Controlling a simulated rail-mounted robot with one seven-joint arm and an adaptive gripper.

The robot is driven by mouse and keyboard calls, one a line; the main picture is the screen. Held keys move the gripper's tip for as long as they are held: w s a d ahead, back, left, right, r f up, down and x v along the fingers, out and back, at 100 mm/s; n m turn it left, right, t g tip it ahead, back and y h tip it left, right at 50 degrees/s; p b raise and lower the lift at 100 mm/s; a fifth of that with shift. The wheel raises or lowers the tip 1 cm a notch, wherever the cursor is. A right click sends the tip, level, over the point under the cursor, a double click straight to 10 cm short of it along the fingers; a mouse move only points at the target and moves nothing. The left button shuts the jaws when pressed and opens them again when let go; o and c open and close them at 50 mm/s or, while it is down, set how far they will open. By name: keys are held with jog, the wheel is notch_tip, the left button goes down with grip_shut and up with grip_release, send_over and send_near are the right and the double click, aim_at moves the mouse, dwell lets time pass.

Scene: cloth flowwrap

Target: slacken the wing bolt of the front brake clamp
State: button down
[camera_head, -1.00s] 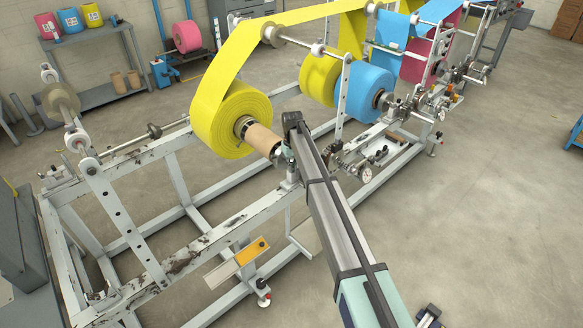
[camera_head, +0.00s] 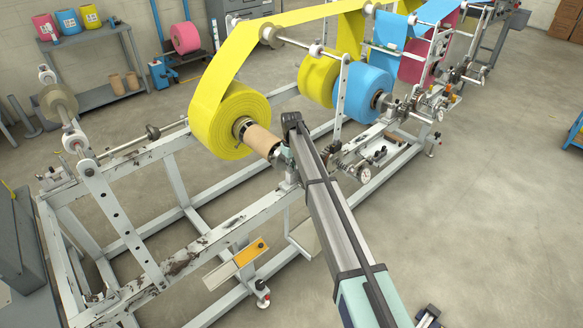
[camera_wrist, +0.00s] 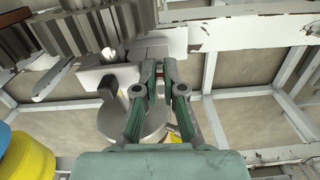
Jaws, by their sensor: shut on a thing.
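My gripper (camera_wrist: 158,72) points away from the wrist camera, its green fingers drawn together at the tips beside grey metal brake parts (camera_wrist: 112,78). It is shut on a small part that I take to be the wing bolt, which the fingertips hide. A round grey disc (camera_wrist: 150,118) shows below and behind the fingers. In the head view my gripper (camera_head: 284,156) is at the near end of the yellow roll's cardboard core (camera_head: 263,140), by the white frame rail. My arm hides much of the clamp there.
The yellow film roll (camera_head: 228,116) hangs close left of my gripper, its web running up to a roller. The white frame rail (camera_head: 215,238) runs below. A dial gauge (camera_head: 364,174) and the blue roll (camera_head: 364,93) are to the right. Floor at right is open.

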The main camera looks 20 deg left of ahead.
jog(key=c, duration=1.6)
grip_release()
jog(key=shift+o, duration=0.2)
jog(key=shift+r, duration=0.15)
notch_tip(320, 180, up, 12)
